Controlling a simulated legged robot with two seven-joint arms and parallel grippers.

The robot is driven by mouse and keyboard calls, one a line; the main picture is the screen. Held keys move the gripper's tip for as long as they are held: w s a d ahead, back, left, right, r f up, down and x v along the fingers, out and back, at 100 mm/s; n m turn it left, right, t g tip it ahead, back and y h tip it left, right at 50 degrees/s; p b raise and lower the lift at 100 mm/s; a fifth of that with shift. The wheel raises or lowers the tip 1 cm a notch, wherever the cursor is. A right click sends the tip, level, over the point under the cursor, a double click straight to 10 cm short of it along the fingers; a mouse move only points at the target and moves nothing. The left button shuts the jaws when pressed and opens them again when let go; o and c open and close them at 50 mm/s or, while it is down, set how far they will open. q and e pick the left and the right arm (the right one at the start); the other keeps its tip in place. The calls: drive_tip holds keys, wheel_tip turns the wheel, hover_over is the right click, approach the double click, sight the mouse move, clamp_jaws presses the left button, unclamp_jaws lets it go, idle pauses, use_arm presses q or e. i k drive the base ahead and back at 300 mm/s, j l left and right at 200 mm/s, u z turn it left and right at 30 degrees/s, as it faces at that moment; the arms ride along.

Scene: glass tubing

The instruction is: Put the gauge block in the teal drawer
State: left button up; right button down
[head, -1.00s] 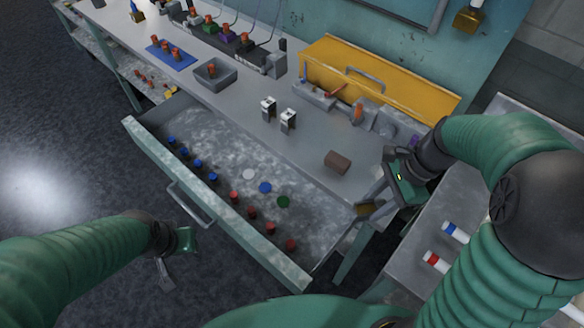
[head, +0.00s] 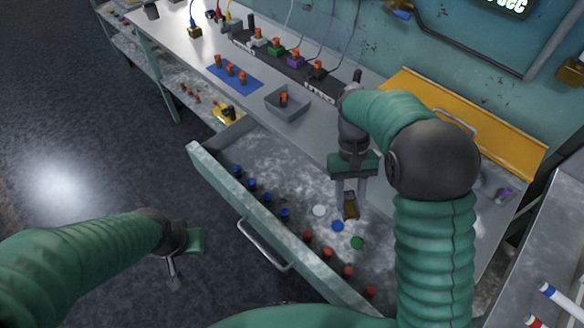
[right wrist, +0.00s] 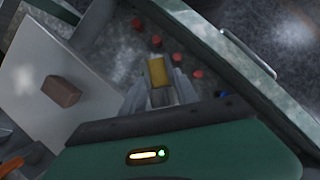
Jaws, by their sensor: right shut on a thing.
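A small brass-coloured block, which I take to be the gauge block (head: 350,209), is between the fingertips of my right gripper (head: 350,196). The right gripper is shut on it and points down over the open teal drawer (head: 222,178). In the right wrist view the block (right wrist: 157,71) shows at the fingertips, with the drawer's front wall (right wrist: 228,40) beyond. The block seems above the drawer floor, but the height is hard to tell. My left gripper (head: 173,272) hangs outside the drawer at the left; its finger gap is unclear.
In the drawer are several blue pegs (head: 252,184) and red pegs (head: 327,254), plus white (head: 319,211), blue (head: 337,226) and green discs (head: 357,243). A grey tray (head: 288,104) stands on the bench. A brown block (right wrist: 61,91) lies on the bench in the wrist view.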

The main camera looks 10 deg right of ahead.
sight(332, 212)
drive_tip(key=i+j, duration=0.3)
drive_tip(key=i+j+z, duration=0.1)
drive_tip(key=i+j, duration=0.25)
drive_tip(key=j, duration=0.2)
drive_tip(key=i+j+z, duration=0.1)
drive_tip(key=i+j, duration=0.5)
drive_tip(key=j, duration=0.3)
drive_tip(key=i+j+z, duration=0.1)
drive_tip(key=i+j, duration=0.2)
drive_tip(key=j, duration=0.15)
drive_tip(key=j+z, duration=0.1)
drive_tip(key=z, duration=0.3)
drive_tip(key=i+j+z, duration=0.1)
drive_tip(key=z, duration=0.3)
drive_tip(key=j+z, duration=0.15)
drive_tip(key=z, duration=0.25)
